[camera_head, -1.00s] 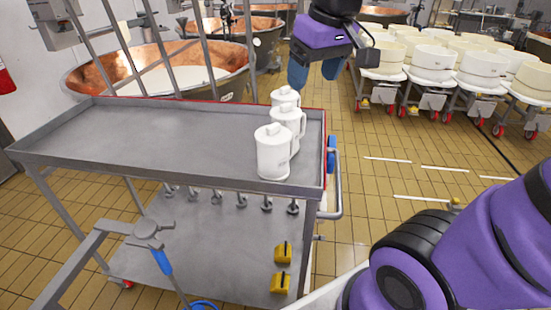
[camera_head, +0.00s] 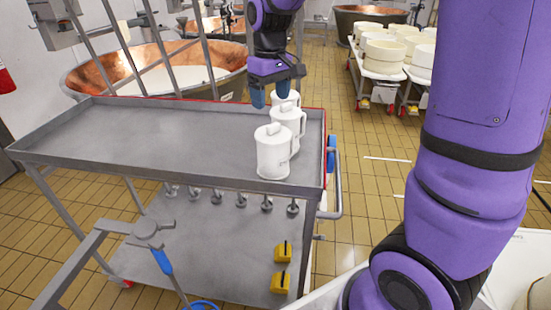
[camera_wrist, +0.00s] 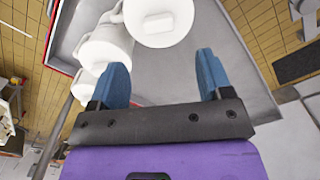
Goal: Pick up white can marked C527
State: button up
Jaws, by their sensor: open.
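Three white lidded cans with handles stand upright in a row at the right end of the grey tray cart: a front can (camera_head: 272,155), a middle can (camera_head: 289,122) and a back can (camera_head: 291,97). I cannot read C527 on any of them. My gripper (camera_head: 270,95) is open and empty, pointing down by the back can, with one blue finger overlapping it in the head view. In the wrist view, one can (camera_wrist: 158,22) lies beyond the open fingers (camera_wrist: 163,75), and the other cans (camera_wrist: 104,47) are to the left, partly hidden.
The cart's top tray (camera_head: 150,135) is bare left of the cans and has a raised rim. Two yellow blocks (camera_head: 282,252) sit on its lower shelf. A copper vat (camera_head: 110,68) stands behind the cart. White tubs on trolleys (camera_head: 383,60) stand at the back right.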

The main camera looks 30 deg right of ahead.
aim_at(273, 125)
jog(key=shift+s+d+f, duration=0.1)
jog(key=shift+s+f, duration=0.05)
jog(key=shift+f, duration=1.75)
jog(key=shift+s+d+f, duration=0.1)
jog(key=shift+s+f, duration=0.05)
jog(key=shift+f, duration=1.7)
jog(key=shift+r, duration=0.1)
jog(key=c, duration=1.3)
